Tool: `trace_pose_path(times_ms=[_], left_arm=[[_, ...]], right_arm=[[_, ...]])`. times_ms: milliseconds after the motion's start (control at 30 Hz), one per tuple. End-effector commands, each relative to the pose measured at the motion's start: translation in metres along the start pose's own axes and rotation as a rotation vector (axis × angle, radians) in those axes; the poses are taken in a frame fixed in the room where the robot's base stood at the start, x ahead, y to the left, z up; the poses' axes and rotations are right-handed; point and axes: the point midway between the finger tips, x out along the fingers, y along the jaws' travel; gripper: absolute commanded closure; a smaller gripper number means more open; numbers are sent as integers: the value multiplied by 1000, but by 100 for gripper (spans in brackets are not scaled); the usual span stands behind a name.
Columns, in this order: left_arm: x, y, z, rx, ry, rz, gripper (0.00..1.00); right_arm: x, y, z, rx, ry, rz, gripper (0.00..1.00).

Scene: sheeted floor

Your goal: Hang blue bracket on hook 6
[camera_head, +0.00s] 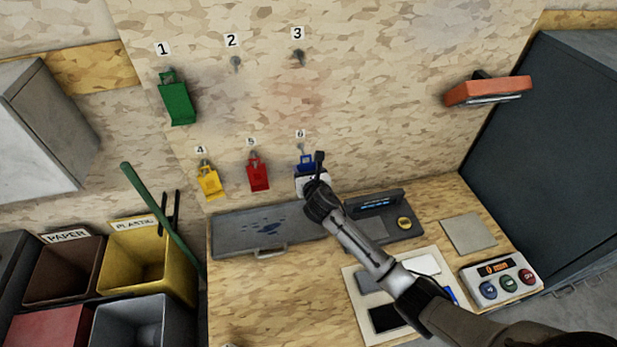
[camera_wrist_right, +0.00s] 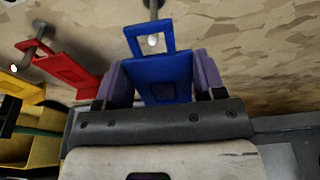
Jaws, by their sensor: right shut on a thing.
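The blue bracket (camera_wrist_right: 162,75) is a blue plate with a square loop on top. My right gripper (camera_head: 311,176) is shut on it, with a purple finger on each side in the wrist view (camera_wrist_right: 158,85). Hook 6 (camera_wrist_right: 153,10) comes down from the top in that view. Its bright tip shows inside the loop's opening, and the loop's top bar crosses the shank. I cannot tell how far the hook passes through. In the head view the blue bracket (camera_head: 306,161) is just under label 6, partly hidden by my gripper. My left gripper is not in view.
A red bracket (camera_head: 257,174) hangs on hook 5, a yellow one (camera_head: 209,182) on hook 4, a green one (camera_head: 177,102) on hook 1. Hooks 2 (camera_head: 235,63) and 3 (camera_head: 299,56) are bare. A workbench (camera_head: 270,290) with a grey case and devices lies below.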

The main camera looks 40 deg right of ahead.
Motion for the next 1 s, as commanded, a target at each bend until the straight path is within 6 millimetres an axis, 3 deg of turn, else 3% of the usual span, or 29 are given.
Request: trace_pose_path(times_ms=[433, 1000], left_arm=[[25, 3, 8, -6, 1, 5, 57], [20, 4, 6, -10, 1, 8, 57]], right_arm=[[26, 0, 4, 1, -4, 0, 65], [38, 0, -1, 0, -3, 0, 65]])
